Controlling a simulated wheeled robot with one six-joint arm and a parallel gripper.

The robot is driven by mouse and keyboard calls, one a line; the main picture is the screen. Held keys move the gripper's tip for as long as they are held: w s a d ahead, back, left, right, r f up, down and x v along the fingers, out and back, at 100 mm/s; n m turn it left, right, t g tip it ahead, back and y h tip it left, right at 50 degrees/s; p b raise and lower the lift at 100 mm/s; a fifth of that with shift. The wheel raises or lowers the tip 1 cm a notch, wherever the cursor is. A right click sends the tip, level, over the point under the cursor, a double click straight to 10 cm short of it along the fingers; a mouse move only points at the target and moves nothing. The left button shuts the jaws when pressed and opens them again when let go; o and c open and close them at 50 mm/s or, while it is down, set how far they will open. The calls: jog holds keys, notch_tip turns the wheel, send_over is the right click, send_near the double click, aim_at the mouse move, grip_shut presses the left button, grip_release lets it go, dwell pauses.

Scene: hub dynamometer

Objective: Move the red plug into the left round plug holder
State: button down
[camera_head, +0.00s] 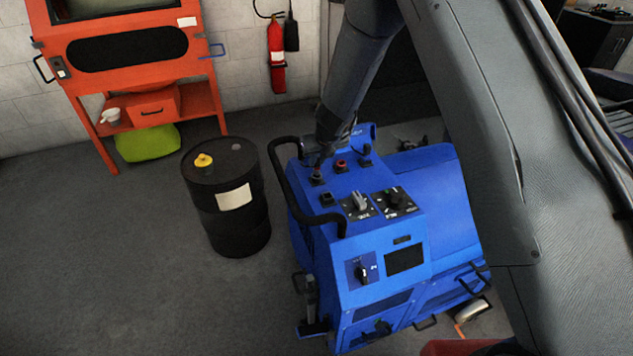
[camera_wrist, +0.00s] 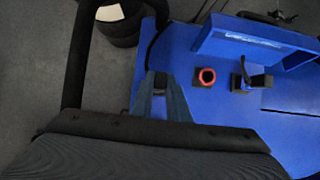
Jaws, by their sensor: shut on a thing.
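My gripper (camera_wrist: 160,88) points down at the blue machine's top, its two fingers close on either side of a dark piece (camera_wrist: 160,77). My gripper (camera_head: 319,168) also shows in the head view, over the left black holder (camera_head: 317,181). I cannot tell whether the dark piece is a plug or part of this holder. A red ring-shaped piece with a dark centre (camera_wrist: 207,76) sits in a black square holder right of my fingers; it also shows red in the head view (camera_head: 340,164). Another black holder (camera_wrist: 238,80) stands further right.
The blue machine (camera_head: 370,240) has a black handle rail (camera_head: 284,185) at its left edge and knobs and a switch on its sloped panel. A black drum (camera_head: 228,215) stands to its left. A blue raised frame (camera_wrist: 255,42) rises behind the holders.

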jog(key=shift+f+b, duration=1.15)
jog(key=shift+b, duration=0.4)
jog(key=c, duration=1.6)
grip_release()
jog(key=shift+r, duration=0.15)
jog(key=p+v, duration=0.3)
jog(key=v, duration=0.4)
jog(key=shift+s+d+r, duration=0.1)
jog(key=shift+s+r, duration=0.05)
jog(key=shift+r, duration=0.15)
